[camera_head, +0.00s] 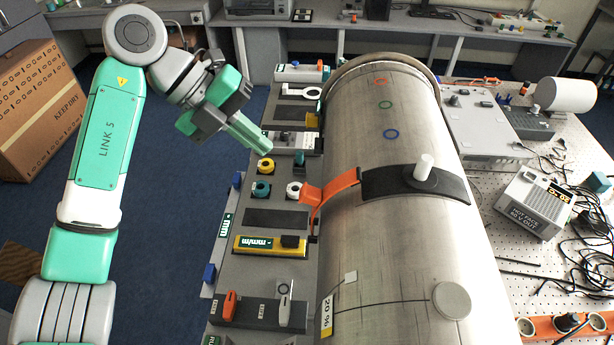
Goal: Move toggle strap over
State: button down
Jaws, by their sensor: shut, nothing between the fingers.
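The orange strap (328,190) lies at the left side of the large metal pipe (395,130). Its upper end meets a black band (450,186) over the top of the pipe, which carries a white upright knob (423,168). The strap's left end reaches a white round fitting (294,190) on the grey panel (250,205). Which part is the toggle I cannot tell. My gripper (268,150) is shut and empty, above the panel's left side, up and left of the strap and apart from it.
Small knobs, yellow and teal (262,189), a yellow block (270,246) and levers (229,306) stand on the panel. At right, a grey box (490,125), a labelled white unit (535,205) and loose black cables lie on the perforated table. A cardboard box (38,110) stands at far left.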

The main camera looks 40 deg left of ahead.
jog(key=m+y, duration=0.1)
jog(key=m, duration=0.1)
jog(key=p, duration=0.1)
send_near(331, 190)
jog(key=shift+g, duration=0.4)
jog(key=f, duration=0.1)
jog(key=a+f, duration=0.1)
jog(key=f, duration=0.2)
jog(key=shift+s+a+f, duration=0.1)
jog(key=shift+s+a, duration=0.05)
jog(key=shift+s, duration=0.2)
jog(key=shift+w+d+f+p, duration=0.3)
jog(key=shift+w+d+f, duration=0.1)
jog(key=shift+w+d, duration=0.2)
jog(key=shift+w+d+f+p, duration=0.25)
jog(key=shift+w+d+f, duration=0.15)
jog(key=shift+w+d, duration=0.15)
jog(key=shift+w+d+f, duration=0.2)
jog(key=shift+d+f, duration=0.05)
jog(key=shift+d, duration=0.1)
jog(key=shift+w+d+f, duration=0.1)
jog(key=shift+w+d, duration=0.05)
jog(key=shift+w+d+b, duration=0.7)
jog(key=shift+d+b, duration=0.15)
